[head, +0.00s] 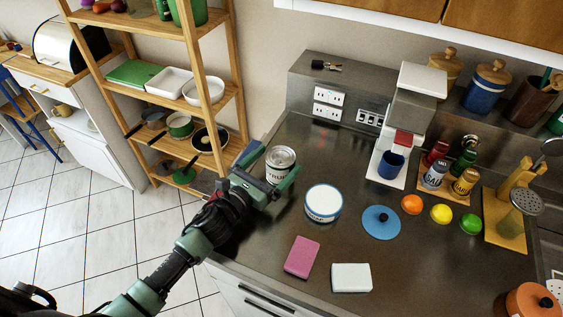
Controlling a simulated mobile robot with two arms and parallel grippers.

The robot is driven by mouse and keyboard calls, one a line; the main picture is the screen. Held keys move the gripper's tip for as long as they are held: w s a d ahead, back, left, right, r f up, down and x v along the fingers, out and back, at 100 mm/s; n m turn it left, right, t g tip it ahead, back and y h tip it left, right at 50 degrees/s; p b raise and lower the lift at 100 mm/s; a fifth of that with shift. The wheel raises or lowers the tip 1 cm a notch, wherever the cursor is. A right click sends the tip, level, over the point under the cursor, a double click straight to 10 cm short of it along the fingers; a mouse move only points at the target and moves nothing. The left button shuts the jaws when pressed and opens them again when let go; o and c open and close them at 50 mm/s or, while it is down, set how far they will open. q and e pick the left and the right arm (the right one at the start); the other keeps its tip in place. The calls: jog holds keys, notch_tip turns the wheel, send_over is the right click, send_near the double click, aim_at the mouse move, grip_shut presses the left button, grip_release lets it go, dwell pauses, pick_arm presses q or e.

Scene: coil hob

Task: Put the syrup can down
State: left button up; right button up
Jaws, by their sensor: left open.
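The syrup can (281,160) is a silver can with a pale label on which I can read part of the word. It stands upright at the left end of the dark metal counter (262,232). My left gripper (270,168) is open at the can, with one finger on its left and the other in front of its lower right. The finger hides the can's base, so I cannot see its contact with the counter or whether the fingers touch it. My right gripper is out of view.
A white and blue tin (323,203) stands right of the can. A pink sponge (302,257), a white block (351,278) and a blue lid (382,222) lie nearby. A coffee machine (405,120) stands behind. A wooden shelf (205,80) rises left of the counter.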

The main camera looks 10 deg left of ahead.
aim_at(289, 149)
pick_arm(q)
jog(key=x, duration=0.1)
jog(key=p+x, duration=0.1)
jog(key=x, duration=0.2)
jog(key=shift+d+r+p, duration=0.2)
jog(key=shift+r+p, duration=0.1)
jog(key=shift+w+d+f, duration=0.1)
jog(key=shift+w+d, duration=0.1)
jog(key=shift+w, duration=0.15)
jog(key=c, duration=2.1)
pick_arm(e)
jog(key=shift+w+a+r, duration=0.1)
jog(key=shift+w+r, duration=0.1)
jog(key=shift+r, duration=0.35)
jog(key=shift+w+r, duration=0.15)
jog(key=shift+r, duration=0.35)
